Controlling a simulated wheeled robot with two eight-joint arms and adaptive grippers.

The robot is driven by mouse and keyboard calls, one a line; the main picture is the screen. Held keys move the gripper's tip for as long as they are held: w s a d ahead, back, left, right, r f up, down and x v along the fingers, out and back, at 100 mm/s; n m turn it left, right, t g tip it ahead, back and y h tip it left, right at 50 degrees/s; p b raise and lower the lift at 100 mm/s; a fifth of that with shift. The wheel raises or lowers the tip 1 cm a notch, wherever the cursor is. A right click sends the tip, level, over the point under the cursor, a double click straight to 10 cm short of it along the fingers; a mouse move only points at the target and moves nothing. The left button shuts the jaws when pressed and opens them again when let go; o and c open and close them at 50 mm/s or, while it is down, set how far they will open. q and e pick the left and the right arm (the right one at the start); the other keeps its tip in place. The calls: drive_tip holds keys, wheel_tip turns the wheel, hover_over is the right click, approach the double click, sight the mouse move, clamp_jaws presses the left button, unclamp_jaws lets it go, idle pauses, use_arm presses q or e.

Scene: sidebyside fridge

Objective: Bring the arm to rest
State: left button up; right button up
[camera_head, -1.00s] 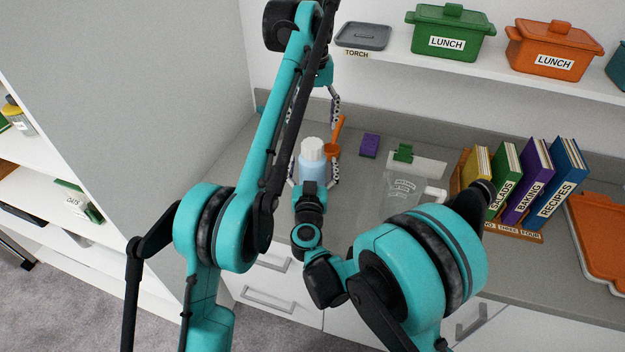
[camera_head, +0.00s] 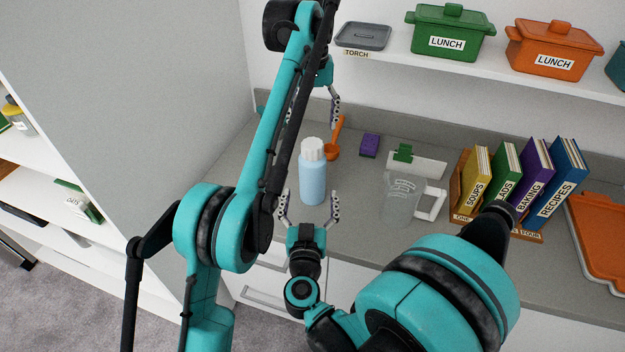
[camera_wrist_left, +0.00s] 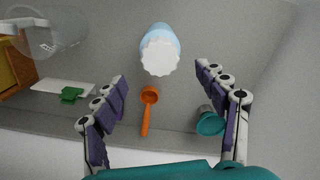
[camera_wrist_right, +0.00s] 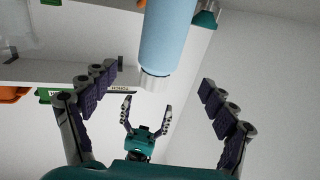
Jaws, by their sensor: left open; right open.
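My right gripper (camera_head: 308,215) is open and empty in the head view, just in front of the counter's front edge. A light blue bottle with a white cap (camera_head: 312,178) stands upright on the counter beyond its fingertips, apart from them. The bottle also shows in the right wrist view (camera_wrist_right: 167,40) and the left wrist view (camera_wrist_left: 160,50). My left gripper (camera_head: 322,105) is higher, over the back of the counter, partly hidden by its own arm. In the left wrist view its fingers (camera_wrist_left: 165,95) are spread with nothing between them touching.
An orange scoop (camera_head: 335,143), a purple sponge (camera_head: 369,145), a green clip (camera_head: 403,153) and a clear pitcher (camera_head: 402,200) are on the counter. Books (camera_head: 535,170) stand at the right beside an orange tray (camera_head: 600,240). A shelf (camera_head: 480,68) with lunch boxes is above.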

idle(0.3)
